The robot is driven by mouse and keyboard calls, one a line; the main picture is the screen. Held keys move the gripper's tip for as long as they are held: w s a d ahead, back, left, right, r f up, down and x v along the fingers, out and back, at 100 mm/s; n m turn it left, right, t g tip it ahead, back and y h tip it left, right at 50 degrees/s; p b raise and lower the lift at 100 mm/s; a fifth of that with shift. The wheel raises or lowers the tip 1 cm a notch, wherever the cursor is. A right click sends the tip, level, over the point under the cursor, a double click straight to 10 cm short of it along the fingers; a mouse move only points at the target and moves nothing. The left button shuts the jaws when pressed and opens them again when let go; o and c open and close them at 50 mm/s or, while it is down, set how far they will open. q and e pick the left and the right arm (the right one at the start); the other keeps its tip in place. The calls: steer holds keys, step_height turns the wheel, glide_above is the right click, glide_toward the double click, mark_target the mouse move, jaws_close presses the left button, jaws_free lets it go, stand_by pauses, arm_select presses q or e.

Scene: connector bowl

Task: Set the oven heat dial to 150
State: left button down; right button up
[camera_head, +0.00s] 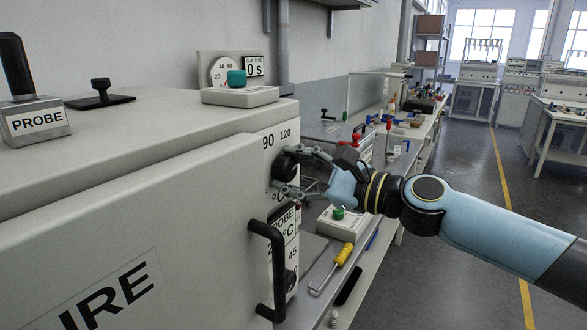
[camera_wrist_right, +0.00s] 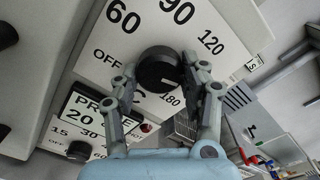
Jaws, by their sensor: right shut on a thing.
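The oven heat dial is a round black knob (camera_head: 284,166) on the white front panel of the oven, right of the door. It also shows in the right wrist view (camera_wrist_right: 156,66), ringed by OFF, 60, 90, 120 and 180. The 150 mark is not visible there, seemingly behind a finger. A small light mark shows on the knob's lower right, but its exact setting is unclear. My right gripper (camera_head: 286,172) is at the panel with its fingers on either side of the knob, shut on it. My left gripper is not in view.
A probe display (camera_wrist_right: 100,115) reading 20 and a lower black knob (camera_wrist_right: 78,150) sit below the dial. The oven door handle (camera_head: 268,270) stands out close to my right gripper. A bench with a yellow-handled tool (camera_head: 345,254) lies beyond. The floor at right is clear.

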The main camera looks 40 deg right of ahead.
mark_target(276, 112)
steer(key=shift+f, duration=0.1)
stand_by(0.3)
steer(key=o, duration=1.2)
steer(key=shift+r, duration=5.05)
